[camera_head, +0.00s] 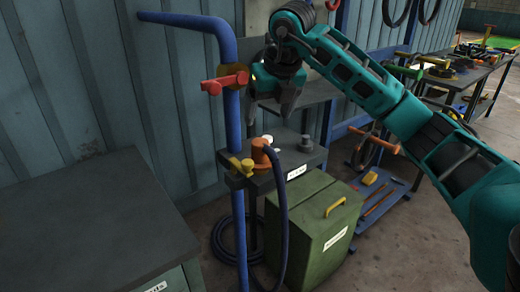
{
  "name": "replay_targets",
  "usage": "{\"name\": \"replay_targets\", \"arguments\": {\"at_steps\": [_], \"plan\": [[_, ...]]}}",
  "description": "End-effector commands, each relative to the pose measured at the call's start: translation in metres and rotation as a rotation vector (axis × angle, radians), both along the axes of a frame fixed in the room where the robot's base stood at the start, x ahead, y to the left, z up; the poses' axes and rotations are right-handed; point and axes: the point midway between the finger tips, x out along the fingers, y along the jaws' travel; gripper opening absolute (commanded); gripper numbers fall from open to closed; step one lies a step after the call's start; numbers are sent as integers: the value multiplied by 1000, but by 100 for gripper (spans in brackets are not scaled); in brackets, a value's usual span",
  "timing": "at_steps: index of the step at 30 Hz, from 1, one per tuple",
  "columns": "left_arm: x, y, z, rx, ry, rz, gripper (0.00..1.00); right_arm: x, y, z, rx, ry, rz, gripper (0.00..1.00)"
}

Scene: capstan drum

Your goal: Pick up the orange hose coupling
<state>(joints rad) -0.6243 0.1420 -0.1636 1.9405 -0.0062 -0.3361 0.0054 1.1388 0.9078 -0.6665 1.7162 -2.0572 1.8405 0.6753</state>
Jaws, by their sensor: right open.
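The orange hose coupling (261,153) sits on the small dark shelf (232,180) beside the blue pipe, at the end of a dark blue hose (281,205) that loops down. My right gripper (268,112) hangs just above the coupling, fingers pointing down. It is open and empty, with a visible gap between its fingertips and the coupling. My left gripper is not in view.
A blue vertical pipe (236,130) with a red valve handle (226,82) stands close left of the gripper. A yellow fitting (241,165) and grey knob (305,143) flank the coupling. A green box (315,225) stands below. A dark cabinet (85,225) fills the lower left.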

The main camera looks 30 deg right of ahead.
Motion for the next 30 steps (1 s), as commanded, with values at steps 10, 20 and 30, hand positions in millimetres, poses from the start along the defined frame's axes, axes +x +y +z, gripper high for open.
{"name": "replay_targets", "arguments": {"at_steps": [10, 20, 30], "plan": [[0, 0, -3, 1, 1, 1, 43, 19, -9, -46, -19, 3, -21, 80], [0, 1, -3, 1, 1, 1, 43, 31, -11, -75, -17, 2, -18, 80], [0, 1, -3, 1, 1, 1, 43, 47, -12, -114, -18, 0, -18, 80]]}}
